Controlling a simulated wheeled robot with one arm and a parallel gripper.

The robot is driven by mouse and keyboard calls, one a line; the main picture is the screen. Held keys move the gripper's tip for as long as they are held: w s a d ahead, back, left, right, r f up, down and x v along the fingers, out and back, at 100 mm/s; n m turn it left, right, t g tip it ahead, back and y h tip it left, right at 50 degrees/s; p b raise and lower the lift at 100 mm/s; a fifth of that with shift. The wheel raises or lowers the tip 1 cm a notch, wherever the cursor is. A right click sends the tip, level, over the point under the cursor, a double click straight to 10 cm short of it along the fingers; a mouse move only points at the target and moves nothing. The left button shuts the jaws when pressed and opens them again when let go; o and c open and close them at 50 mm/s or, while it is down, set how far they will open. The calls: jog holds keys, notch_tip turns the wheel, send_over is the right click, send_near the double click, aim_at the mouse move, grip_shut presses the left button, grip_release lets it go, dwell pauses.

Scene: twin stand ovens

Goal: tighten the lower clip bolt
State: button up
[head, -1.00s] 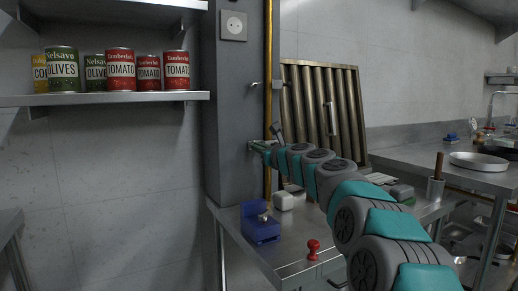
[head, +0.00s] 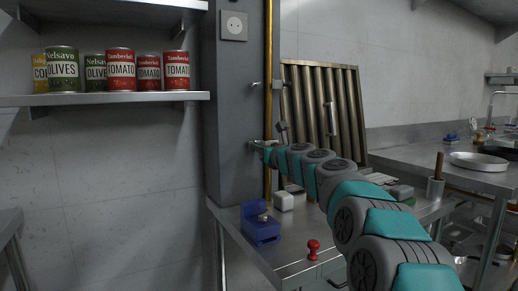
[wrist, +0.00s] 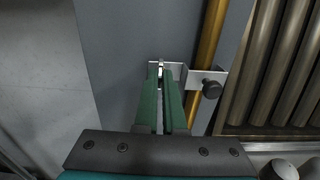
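The lower clip (head: 253,142) is a small metal bracket on the grey column, beside the brass pipe (head: 268,60). In the wrist view the bracket (wrist: 194,78) reaches from the column across the pipe, with a dark round knob (wrist: 211,89) at its right end. A small bright metal piece, which looks like the lower clip bolt (wrist: 161,69), shows between my fingertips at the bracket's left end. My gripper (wrist: 161,79) has its two green fingers close together around that piece; most of the bolt is hidden. In the head view my wrist hides much of the gripper.
An upper clip (head: 258,84) holds the pipe higher up. A ribbed metal panel (head: 322,110) leans right of the pipe. Below are a steel table (head: 290,255), a blue holder (head: 260,224), a white block (head: 284,201) and a red knob (head: 313,250). Cans stand on the left shelf.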

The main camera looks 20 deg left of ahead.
jog(key=o, duration=0.7)
jog(key=shift+a, duration=0.1)
jog(key=shift+c, duration=0.2)
